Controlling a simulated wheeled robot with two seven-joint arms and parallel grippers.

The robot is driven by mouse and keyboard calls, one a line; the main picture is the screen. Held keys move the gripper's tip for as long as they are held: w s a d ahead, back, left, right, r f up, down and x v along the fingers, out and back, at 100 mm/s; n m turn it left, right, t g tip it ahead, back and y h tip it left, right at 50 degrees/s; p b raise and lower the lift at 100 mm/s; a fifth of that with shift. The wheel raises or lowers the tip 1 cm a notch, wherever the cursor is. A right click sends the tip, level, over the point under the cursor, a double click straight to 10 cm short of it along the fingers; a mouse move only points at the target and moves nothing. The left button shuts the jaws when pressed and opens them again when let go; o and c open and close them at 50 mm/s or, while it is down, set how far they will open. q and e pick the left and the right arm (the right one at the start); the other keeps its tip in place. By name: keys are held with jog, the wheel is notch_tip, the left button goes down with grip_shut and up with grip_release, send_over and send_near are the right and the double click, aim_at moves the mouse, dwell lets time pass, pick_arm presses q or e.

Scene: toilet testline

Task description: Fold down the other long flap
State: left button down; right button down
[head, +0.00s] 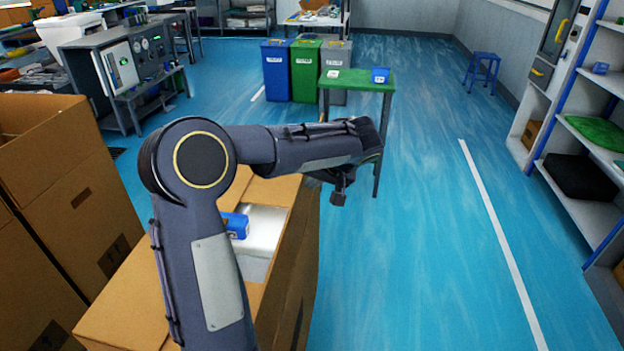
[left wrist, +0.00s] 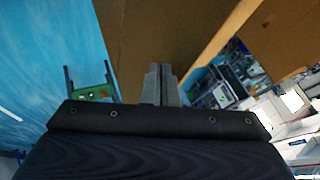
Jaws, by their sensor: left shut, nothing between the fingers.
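The open cardboard box (head: 130,300) stands below my left arm in the head view. A brown panel lies across its left part, and a light grey inside with a blue item (head: 236,224) shows in the gap. A long cardboard panel (head: 292,245) runs along the box's right side; I cannot tell where flap and wall meet. My left gripper (head: 338,192) is beyond the box's far right corner, pointing down. In the left wrist view its fingers (left wrist: 161,84) are together and empty, with cardboard (left wrist: 150,35) close in front. I cannot tell whether they touch it. My right gripper is out of view.
Taller open cardboard boxes (head: 70,190) stand close on the left. A green-topped table (head: 350,80) stands beyond the gripper, with blue, green and grey bins (head: 305,70) behind it. Shelves (head: 590,140) line the right. The blue floor between is clear.

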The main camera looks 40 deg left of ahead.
pick_arm(q)
jog(key=shift+s+a, duration=0.1)
jog(key=shift+a, duration=0.15)
jog(key=shift+s+a+r, duration=0.1)
jog(key=shift+s+a, duration=0.1)
jog(key=shift+a, duration=0.2)
jog(key=s+a+f+n+t+h+p, duration=0.1)
jog(key=s+a+f+t+h, duration=0.1)
jog(key=s+a+h, duration=0.35)
jog(key=s+a+f+n+t+h, duration=0.1)
jog(key=s+a+f+t+h, duration=0.1)
jog(key=a, duration=0.6)
jog(key=s+a+f+t+h+b, duration=0.1)
jog(key=a+f+b, duration=0.3)
jog(key=f, duration=0.4)
jog(key=s+a+f+n+t+h+b, duration=0.1)
jog(key=s+a+f+h+b, duration=0.3)
jog(key=f, duration=0.4)
jog(key=shift+a+f+t, duration=0.35)
jog(key=shift+f+t, duration=0.05)
jog(key=shift+t, duration=0.2)
